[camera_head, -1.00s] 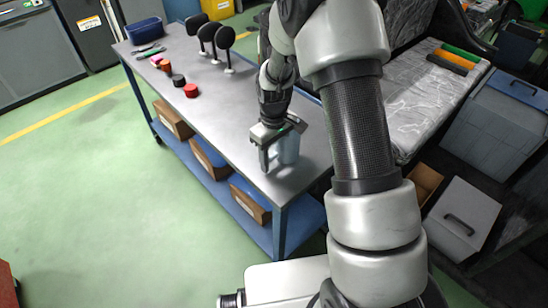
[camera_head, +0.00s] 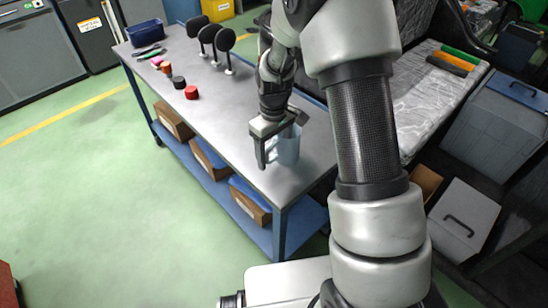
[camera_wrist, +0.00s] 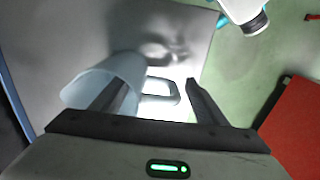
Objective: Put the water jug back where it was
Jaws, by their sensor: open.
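The water jug (camera_head: 288,149), pale blue and see-through, stands upright on the grey top of the workbench (camera_head: 222,112), near its near right corner. My gripper (camera_head: 272,142) is at the jug's left side in the head view, with its jaws apart. In the wrist view the jug (camera_wrist: 100,85) is at the left and its handle (camera_wrist: 162,92) lies between the two open fingers of my gripper (camera_wrist: 157,86). The left finger overlaps the jug's body in that view. I cannot tell whether either finger touches it.
Red and black round pieces (camera_head: 191,92), dark paddle-shaped items (camera_head: 225,42) and a blue bin (camera_head: 144,33) stand farther along the bench. Boxes (camera_head: 249,202) sit on its lower shelf. The green floor (camera_head: 90,190) at left is clear.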

